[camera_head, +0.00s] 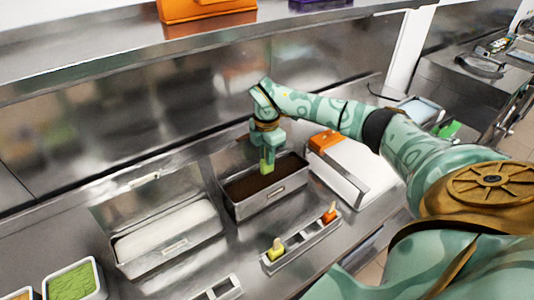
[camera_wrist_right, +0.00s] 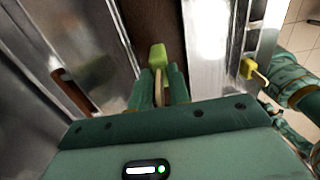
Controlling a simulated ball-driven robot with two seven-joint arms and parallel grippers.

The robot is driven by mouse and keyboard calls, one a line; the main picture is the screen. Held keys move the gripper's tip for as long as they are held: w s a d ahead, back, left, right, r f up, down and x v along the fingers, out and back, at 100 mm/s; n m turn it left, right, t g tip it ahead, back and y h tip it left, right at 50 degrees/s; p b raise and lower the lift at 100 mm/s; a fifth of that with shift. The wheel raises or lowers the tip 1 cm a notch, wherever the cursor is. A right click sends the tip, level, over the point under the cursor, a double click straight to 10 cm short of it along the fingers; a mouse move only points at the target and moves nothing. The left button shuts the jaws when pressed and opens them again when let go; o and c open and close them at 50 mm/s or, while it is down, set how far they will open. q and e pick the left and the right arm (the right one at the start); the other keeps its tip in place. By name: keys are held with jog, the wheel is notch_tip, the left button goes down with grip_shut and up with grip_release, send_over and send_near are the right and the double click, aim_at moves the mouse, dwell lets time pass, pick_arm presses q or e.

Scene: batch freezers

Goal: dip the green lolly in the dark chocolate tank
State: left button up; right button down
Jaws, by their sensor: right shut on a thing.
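My right gripper (camera_head: 268,146) is shut on the stick of the green lolly (camera_head: 265,167), which hangs over the dark chocolate tank (camera_head: 238,208). The tank is a steel box with dark brown chocolate inside. In the right wrist view, the green lolly (camera_wrist_right: 158,56) shows beyond the fingers of my right gripper (camera_wrist_right: 159,84), with the brown chocolate (camera_wrist_right: 158,18) behind it. Whether the lolly's tip touches the chocolate cannot be told. My left gripper is not in view.
A steel holder (camera_head: 303,246) in front carries a yellow lolly (camera_head: 277,249) and an orange lolly (camera_head: 329,215). A tank of white coating (camera_head: 165,233) stands left. A white-topped box (camera_head: 340,170) is close right. A shelf (camera_head: 110,55) runs above the back.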

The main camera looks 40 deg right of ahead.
aim_at(267, 172)
jog(key=shift+f, duration=0.1)
jog(key=shift+f+b, duration=2.15)
jog(key=shift+f, duration=1.65)
jog(key=shift+r+p, duration=0.15)
jog(key=shift+p, duration=0.15)
jog(key=shift+r+p, duration=3.55)
jog(key=shift+r, duration=0.25)
notch_tip(267, 172, up, 5)
jog(key=p, duration=0.5)
